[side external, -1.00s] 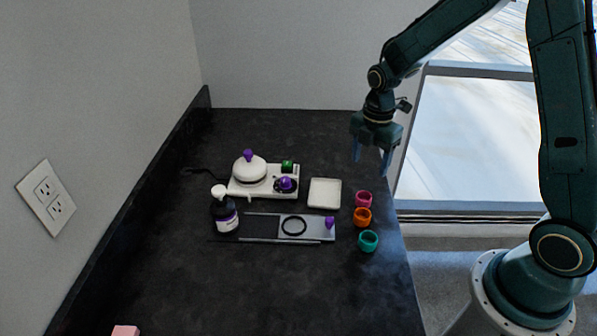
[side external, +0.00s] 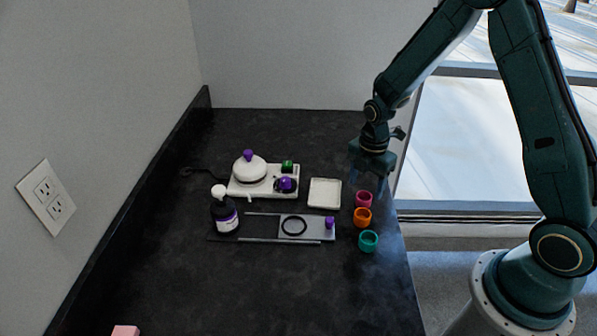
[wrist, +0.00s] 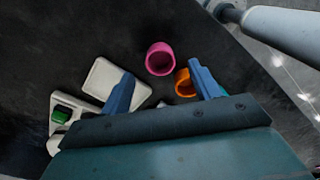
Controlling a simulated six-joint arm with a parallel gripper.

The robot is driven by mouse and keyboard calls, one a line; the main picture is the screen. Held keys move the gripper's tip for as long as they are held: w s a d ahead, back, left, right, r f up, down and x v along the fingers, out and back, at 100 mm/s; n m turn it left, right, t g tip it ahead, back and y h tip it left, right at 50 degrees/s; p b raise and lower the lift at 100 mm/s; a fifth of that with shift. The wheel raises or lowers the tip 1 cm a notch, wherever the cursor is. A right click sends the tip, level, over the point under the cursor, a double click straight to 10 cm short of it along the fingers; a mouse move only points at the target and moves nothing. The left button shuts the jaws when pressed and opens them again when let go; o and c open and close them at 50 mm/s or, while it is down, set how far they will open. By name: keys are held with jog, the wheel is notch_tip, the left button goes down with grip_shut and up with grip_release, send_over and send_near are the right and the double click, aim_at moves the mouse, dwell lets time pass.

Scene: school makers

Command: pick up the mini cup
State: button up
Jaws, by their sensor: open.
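Three mini cups stand in a row near the counter's right edge in the side view: a pink cup (side external: 363,199), an orange cup (side external: 363,217) and a teal cup (side external: 368,241). My gripper (side external: 370,187) is open, above and just behind the pink cup. In the wrist view, the blue fingers of my gripper (wrist: 162,92) are spread wide. The pink cup (wrist: 160,58) shows beyond the fingertips, between them. The orange cup (wrist: 185,84) is beside the right finger, partly hidden by it. Only a sliver of the teal cup (wrist: 222,89) shows behind that finger.
A white square tray (side external: 325,193) lies left of the cups. The front counter is mostly clear.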

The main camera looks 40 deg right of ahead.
aim_at(365, 192)
jog(key=shift+f, duration=1.8)
jog(key=c, duration=1)
